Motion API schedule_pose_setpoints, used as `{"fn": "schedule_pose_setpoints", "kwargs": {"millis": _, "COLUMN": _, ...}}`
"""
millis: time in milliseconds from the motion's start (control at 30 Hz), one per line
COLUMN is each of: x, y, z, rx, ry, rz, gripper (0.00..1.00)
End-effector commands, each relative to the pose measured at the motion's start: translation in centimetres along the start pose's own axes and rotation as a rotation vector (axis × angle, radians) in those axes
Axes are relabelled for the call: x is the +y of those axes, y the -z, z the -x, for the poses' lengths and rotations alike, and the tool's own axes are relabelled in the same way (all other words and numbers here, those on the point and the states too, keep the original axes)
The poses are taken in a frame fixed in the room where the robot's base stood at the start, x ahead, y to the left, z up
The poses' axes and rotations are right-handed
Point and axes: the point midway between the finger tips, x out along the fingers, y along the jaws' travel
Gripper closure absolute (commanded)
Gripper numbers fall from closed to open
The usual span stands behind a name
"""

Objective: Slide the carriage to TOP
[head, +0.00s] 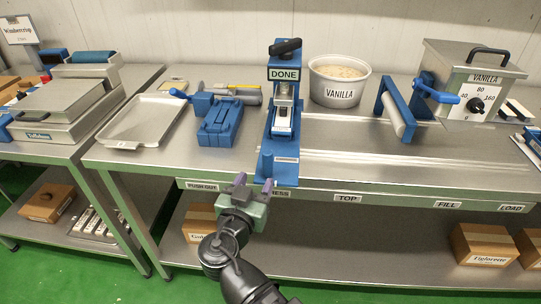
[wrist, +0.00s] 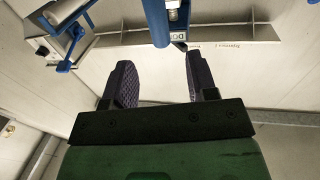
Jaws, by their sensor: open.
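The TOP label (head: 347,198) is on the bench's front edge, to the right. My gripper (head: 254,182) is open and empty at the front edge, just in front of the carriage. In the wrist view my two dark fingers (wrist: 160,82) are apart, with a blue upright bar (wrist: 157,22) beyond the gap. Whether it touches a finger is unclear.
Bare rails (head: 400,170) run right past TOP, FILL and LOAD. A blue push-out device (head: 220,122) and a tray (head: 142,120) are left.

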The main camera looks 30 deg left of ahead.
Motion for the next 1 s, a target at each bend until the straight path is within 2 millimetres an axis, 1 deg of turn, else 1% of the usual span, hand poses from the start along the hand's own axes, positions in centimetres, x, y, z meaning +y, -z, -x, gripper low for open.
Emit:
{"fn": "schedule_pose_setpoints", "kwargs": {"millis": 133, "x": -0.1, "y": 0.0, "z": -2.0, "rx": -0.001, "ry": -0.004, "rz": 0.001, "gripper": 0.47}}
{"fn": "schedule_pose_setpoints", "kwargs": {"millis": 400, "x": 0.0, "y": -0.1, "z": -8.4, "rx": -0.002, "ry": -0.005, "rz": 0.002, "gripper": 0.47}}
{"fn": "schedule_pose_setpoints", "kwargs": {"millis": 500, "x": 0.0, "y": -0.1, "z": -9.9, "rx": -0.002, "ry": -0.005, "rz": 0.003, "gripper": 0.47}}
{"fn": "schedule_pose_setpoints", "kwargs": {"millis": 633, "x": 0.1, "y": -0.1, "z": -10.7, "rx": -0.002, "ry": -0.002, "rz": 0.003, "gripper": 0.47}}
{"fn": "schedule_pose_setpoints", "kwargs": {"millis": 833, "x": 0.1, "y": -0.1, "z": -10.7, "rx": -0.002, "ry": -0.002, "rz": 0.003, "gripper": 0.47}}
{"fn": "schedule_pose_setpoints", "kwargs": {"millis": 867, "x": 0.1, "y": -0.1, "z": -10.7, "rx": -0.002, "ry": -0.002, "rz": 0.003, "gripper": 0.5}}
{"fn": "schedule_pose_setpoints", "kwargs": {"millis": 1000, "x": 0.1, "y": -0.1, "z": -10.7, "rx": -0.002, "ry": -0.002, "rz": 0.003, "gripper": 0.72}}
